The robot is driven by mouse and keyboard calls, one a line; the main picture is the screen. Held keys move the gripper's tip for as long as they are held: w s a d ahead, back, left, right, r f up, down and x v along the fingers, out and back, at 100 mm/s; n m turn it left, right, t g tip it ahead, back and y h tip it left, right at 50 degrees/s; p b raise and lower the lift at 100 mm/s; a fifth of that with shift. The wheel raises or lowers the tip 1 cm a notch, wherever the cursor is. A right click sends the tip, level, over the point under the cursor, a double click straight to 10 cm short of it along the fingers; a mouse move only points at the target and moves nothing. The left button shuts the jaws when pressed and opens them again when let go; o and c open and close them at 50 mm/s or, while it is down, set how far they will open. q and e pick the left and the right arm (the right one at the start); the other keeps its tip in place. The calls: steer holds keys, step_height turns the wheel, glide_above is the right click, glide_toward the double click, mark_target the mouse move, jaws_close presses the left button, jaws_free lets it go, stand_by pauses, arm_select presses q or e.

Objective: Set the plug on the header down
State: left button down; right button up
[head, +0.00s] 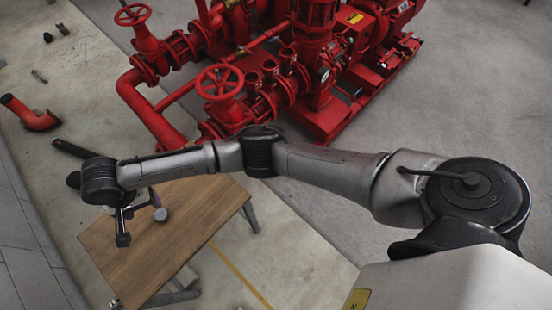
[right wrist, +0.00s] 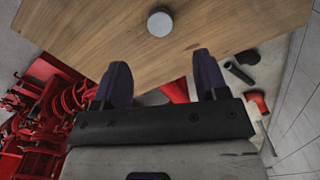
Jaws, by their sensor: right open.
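A small grey round piece that looks like the plug (head: 161,214) rests on the wooden table (head: 195,215). It also shows in the right wrist view (right wrist: 159,22), on the bare wood beyond my fingertips. My right gripper (head: 140,219) is above the table, to the left of the plug in the head view. Its two dark fingers are wide apart with nothing between them, and they also show in the right wrist view (right wrist: 160,60). The plug is apart from the fingers. The red header piping (head: 150,115) stands behind the table. My left gripper is out of view.
The red pumpset with a handwheel (head: 219,82) stands beyond my right arm. A red pipe elbow (head: 30,115) and several small dark parts lie on the floor at the left. Most of the tabletop is bare.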

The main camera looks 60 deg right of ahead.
steer(key=s+f+n, duration=0.1)
steer(key=s+f, duration=0.1)
steer(key=s+a+f+n+y, duration=0.1)
steer(key=s, duration=0.2)
steer(key=s+f+n+y, duration=0.1)
steer(key=s+f, duration=0.1)
steer(key=shift+s+a+f, duration=0.2)
steer(key=shift+s+f, duration=0.05)
steer(key=shift+f, duration=0.1)
steer(key=s+d+f, duration=0.1)
steer(key=s, duration=0.1)
steer(key=s+d+f+n+y, duration=0.1)
steer(key=s, duration=0.2)
steer(key=s+d+f+n+t, duration=0.1)
steer(key=s, duration=0.1)
steer(key=shift+s+f+y, duration=0.2)
steer(key=shift+y, duration=0.2)
steer(key=s+d+n+t+h, duration=0.2)
steer(key=s+d+n+h, duration=0.1)
steer(key=s+d, duration=1.6)
steer(key=shift+d+f+t+h, duration=0.3)
steer(key=shift+d+f+h, duration=0.15)
steer(key=shift+d, duration=0.35)
step_height(320, 180, up, 54)
steer(key=p, duration=5.3)
steer(key=shift+f, duration=0.25)
steer(key=shift+w, duration=0.1)
